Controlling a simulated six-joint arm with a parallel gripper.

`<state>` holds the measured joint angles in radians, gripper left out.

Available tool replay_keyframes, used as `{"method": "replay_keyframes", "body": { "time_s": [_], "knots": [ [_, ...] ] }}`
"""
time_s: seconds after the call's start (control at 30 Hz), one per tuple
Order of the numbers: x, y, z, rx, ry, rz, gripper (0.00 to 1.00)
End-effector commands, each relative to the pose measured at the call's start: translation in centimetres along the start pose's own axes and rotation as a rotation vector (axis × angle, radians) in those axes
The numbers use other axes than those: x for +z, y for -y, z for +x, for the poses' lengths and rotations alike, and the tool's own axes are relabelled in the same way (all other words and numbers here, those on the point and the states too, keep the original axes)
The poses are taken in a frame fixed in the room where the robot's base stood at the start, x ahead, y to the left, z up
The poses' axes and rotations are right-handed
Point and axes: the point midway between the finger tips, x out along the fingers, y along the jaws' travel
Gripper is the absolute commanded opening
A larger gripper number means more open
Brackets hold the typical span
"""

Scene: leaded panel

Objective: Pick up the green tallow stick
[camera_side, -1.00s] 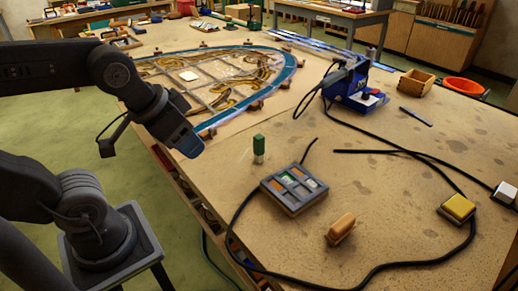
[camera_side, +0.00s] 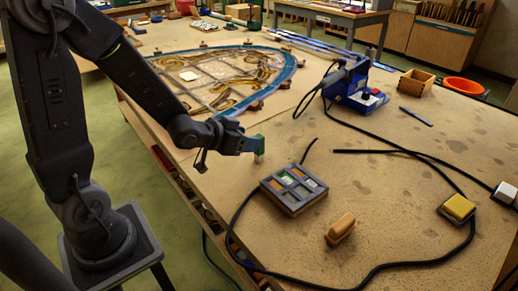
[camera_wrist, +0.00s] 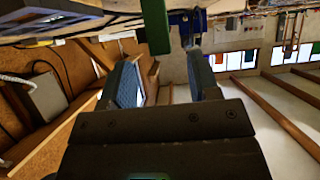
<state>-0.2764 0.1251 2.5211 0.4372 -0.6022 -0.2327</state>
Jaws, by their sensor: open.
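The green tallow stick (camera_side: 259,150) stands upright on the bench, with a green upper part and a pale lower end. In the wrist view, which looks upside down, the green stick (camera_wrist: 155,27) lies between the lines of the two fingers, at or just beyond their tips. My gripper (camera_side: 247,144) is level with the stick's upper part and overlaps it in the side view. Its blue-grey fingers (camera_wrist: 163,58) stand apart with a gap between them. I cannot tell whether a finger touches the stick.
A grey compartment tray (camera_side: 294,190) sits just right of the stick. An orange block (camera_side: 341,228), a black cable (camera_side: 372,267) and a blue soldering station (camera_side: 357,94) are on the bench. The leaded panel (camera_side: 215,82) lies behind.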

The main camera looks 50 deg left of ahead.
Motion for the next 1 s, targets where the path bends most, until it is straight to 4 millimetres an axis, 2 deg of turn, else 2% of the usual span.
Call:
{"method": "replay_keyframes", "body": {
  "time_s": [0.37,0.63,0.97,1.0],
  "knots": [
    [0.0,0.0,3.2,0.001,-0.001,0.001,0.56],
    [0.0,0.0,6.7,0.001,0.000,0.001,0.56],
    [-0.1,0.0,7.3,0.000,-0.002,0.001,0.56],
    [-0.1,0.0,7.3,0.000,-0.002,0.001,0.53]
  ]
}}
